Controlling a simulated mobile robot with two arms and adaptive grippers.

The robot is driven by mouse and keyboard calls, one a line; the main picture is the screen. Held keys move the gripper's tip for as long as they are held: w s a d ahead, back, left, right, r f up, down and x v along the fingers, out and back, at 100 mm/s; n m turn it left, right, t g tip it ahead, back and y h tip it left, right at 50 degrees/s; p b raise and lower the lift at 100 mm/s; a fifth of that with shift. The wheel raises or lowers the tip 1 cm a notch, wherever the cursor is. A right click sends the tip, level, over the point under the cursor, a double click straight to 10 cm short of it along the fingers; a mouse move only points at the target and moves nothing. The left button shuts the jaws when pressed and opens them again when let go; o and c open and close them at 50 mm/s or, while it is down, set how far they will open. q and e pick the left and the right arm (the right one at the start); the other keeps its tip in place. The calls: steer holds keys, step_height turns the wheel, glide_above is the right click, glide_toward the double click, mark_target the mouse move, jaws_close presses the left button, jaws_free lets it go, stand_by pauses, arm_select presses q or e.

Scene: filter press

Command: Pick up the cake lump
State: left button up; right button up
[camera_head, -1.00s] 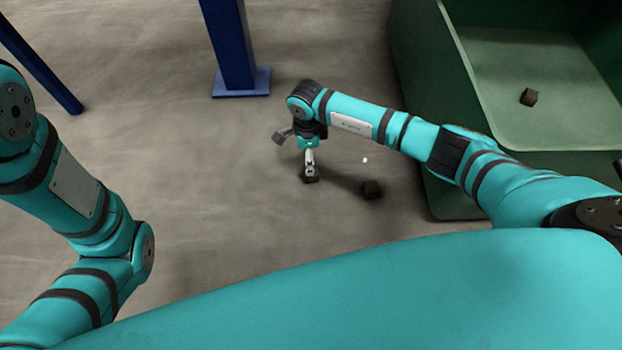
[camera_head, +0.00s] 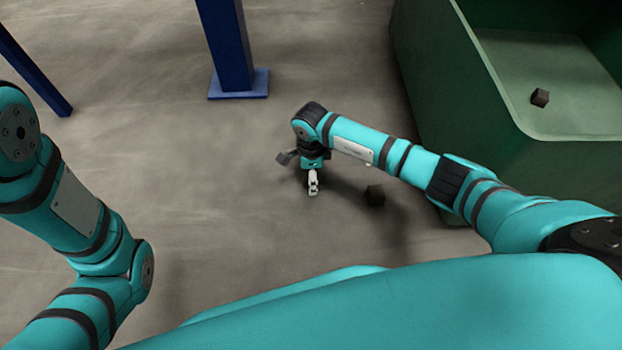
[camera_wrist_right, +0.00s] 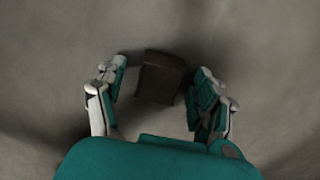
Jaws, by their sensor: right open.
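A dark brown cake lump (camera_wrist_right: 162,75) shows between the fingers of my right gripper (camera_wrist_right: 158,92) in the right wrist view. The fingers are open, one on each side of it, with gaps visible. In the head view my right gripper (camera_head: 313,188) points down near the floor; no lump shows at its tips there. I cannot tell whether the two views show the same lump. My left arm is at the left, its gripper out of view.
A green bin (camera_head: 460,110) stands at the right, with a dark lump (camera_head: 540,97) inside it. A blue post (camera_head: 228,45) on a base plate stands behind my right gripper, and another blue bar (camera_head: 35,65) is at the far left. The concrete floor (camera_head: 210,180) between is clear.

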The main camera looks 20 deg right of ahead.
steer(key=c, duration=1.3)
steer(key=shift+r, duration=0.15)
